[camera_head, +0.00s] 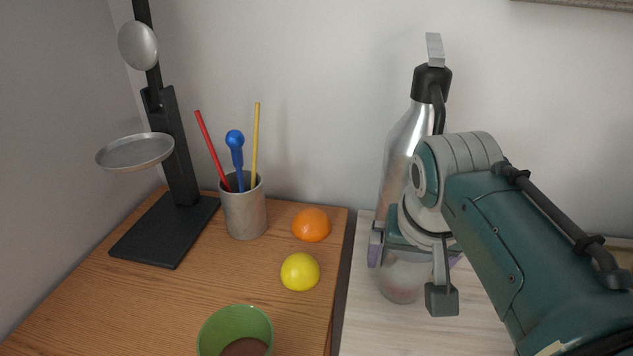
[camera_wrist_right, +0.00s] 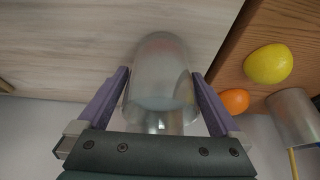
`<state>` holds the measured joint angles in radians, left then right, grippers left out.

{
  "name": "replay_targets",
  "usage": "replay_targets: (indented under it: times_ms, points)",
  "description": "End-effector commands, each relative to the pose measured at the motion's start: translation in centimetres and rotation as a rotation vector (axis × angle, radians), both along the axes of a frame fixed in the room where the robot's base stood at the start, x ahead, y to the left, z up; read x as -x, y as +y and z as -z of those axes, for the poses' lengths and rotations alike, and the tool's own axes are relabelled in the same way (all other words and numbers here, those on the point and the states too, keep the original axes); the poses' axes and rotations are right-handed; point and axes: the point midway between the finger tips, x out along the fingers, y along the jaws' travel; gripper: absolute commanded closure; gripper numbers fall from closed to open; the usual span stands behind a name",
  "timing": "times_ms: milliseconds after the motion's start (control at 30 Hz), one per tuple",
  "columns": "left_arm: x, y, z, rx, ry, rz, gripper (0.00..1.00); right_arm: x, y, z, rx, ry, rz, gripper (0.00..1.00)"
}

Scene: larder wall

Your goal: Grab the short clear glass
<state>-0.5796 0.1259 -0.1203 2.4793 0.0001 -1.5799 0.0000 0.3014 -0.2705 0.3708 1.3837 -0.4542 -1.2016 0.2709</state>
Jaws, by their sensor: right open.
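The short clear glass (camera_head: 402,281) stands on the pale wooden surface, partly hidden behind my right arm. It also shows in the right wrist view (camera_wrist_right: 162,75), between the two purple fingers. My right gripper (camera_head: 413,256) is open, with one finger on each side of the glass. In the right wrist view, narrow gaps seem to show beside the glass, but I cannot tell whether either finger touches it. My left gripper is not in view.
A tall silver bottle (camera_head: 401,150) with a black top stands close behind the glass. On the brown wooden surface to the left are a yellow fruit (camera_head: 300,272), an orange (camera_head: 311,225), a grey cup of utensils (camera_head: 245,212), a green bowl (camera_head: 213,328) and a black stand (camera_head: 165,236).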

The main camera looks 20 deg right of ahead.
Motion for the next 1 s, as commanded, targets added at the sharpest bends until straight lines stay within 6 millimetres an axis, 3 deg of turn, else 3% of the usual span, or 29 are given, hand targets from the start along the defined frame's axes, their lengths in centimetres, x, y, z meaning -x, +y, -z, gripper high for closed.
replay_targets:
  times_ms: [100,900,1000]
  points:
    - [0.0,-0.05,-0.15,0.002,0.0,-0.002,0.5,0.02,0.01,-0.12,0.0,0.0,0.0,0.02]
    - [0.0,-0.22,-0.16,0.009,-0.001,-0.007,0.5,0.0,-0.03,-0.12,0.001,-0.001,0.0,0.92]
    - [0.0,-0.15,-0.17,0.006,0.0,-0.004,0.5,-0.09,-0.06,-0.22,0.002,-0.003,0.0,1.0]
